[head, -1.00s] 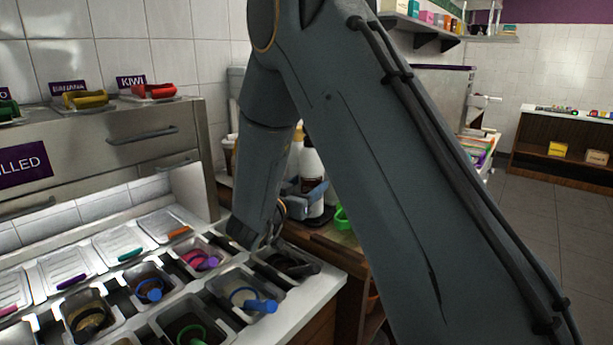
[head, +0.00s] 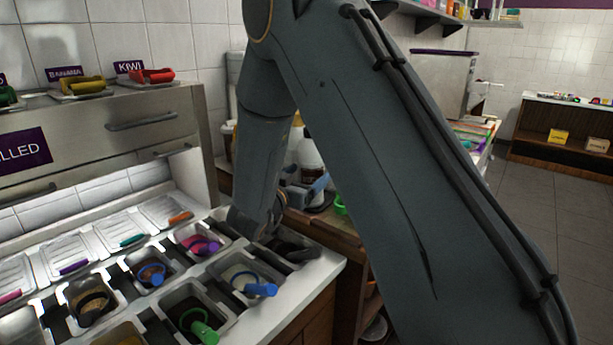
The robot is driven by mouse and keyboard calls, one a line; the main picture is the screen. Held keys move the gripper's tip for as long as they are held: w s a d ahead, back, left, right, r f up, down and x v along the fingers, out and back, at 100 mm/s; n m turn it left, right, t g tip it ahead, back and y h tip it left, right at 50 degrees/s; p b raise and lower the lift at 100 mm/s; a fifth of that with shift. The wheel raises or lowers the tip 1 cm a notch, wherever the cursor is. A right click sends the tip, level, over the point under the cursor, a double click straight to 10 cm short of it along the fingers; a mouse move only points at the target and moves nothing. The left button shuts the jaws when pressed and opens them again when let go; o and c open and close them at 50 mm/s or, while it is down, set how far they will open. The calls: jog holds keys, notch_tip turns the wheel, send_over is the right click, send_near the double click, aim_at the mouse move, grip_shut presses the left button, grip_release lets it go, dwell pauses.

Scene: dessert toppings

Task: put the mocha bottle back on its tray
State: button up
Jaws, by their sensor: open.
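Several bottles stand on the wooden counter behind my arm. A pale bottle with a brownish lower part (head: 312,163) shows most clearly, though its label cannot be read, so I cannot tell whether it is the mocha bottle. My gripper (head: 308,190) is open, low in front of the bottles, and mostly hidden by my forearm. A bluish-grey part of it shows beside the bottle's lower part. I cannot tell whether they touch. A dark base under the bottle could be a tray, but it is mostly covered.
Steel topping bins with coloured scoops fill the counter at left, including one with a blue handle (head: 260,290). A green ring-shaped thing (head: 340,205) lies right of the bottles. A steel cabinet (head: 150,122) rises at the left. The floor at right (head: 540,230) is clear.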

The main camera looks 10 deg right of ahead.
jog(key=b+v, duration=0.1)
jog(key=v, duration=1.1)
jog(key=shift+b, duration=0.35)
jog(key=shift+s+r, duration=0.1)
notch_tip(320, 180, up, 9)
jog(key=p, duration=0.7)
jog(key=shift+p, duration=0.3)
